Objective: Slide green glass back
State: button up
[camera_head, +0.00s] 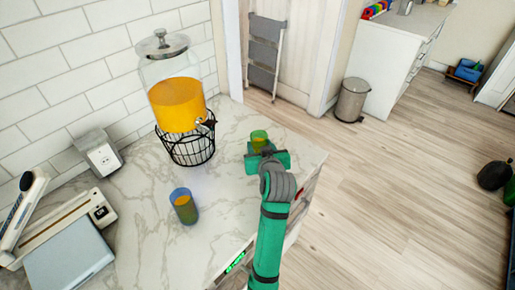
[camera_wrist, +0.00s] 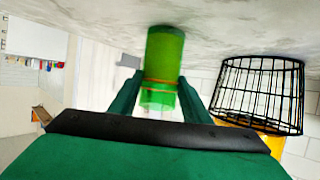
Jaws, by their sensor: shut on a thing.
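The green glass (camera_head: 259,137) is at the right part of the marble counter, near its edge. It holds some orange liquid. My gripper (camera_head: 265,152) is around it from the near side. In the wrist view, which is upside down, the green glass (camera_wrist: 162,58) sits between the two fingers of my gripper (camera_wrist: 158,92), and they are shut on it. Its base is at or very near the counter surface; I cannot tell whether it touches. The glass looks upright.
A juice dispenser (camera_head: 176,104) stands on a black wire stand (camera_head: 190,150), left of the green glass; the stand (camera_wrist: 262,95) also shows in the wrist view. A blue glass (camera_head: 183,206) stands nearer on the counter (camera_head: 225,195).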

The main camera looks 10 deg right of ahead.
jog(key=shift+w+d, duration=0.7)
jog(key=shift+d, duration=0.25)
jog(key=shift+w+d, duration=0.65)
jog(key=shift+d, duration=0.3)
jog(key=o, duration=1.4)
jog(key=shift+a, duration=0.1)
jog(key=v, duration=1)
jog(key=shift+s, duration=0.3)
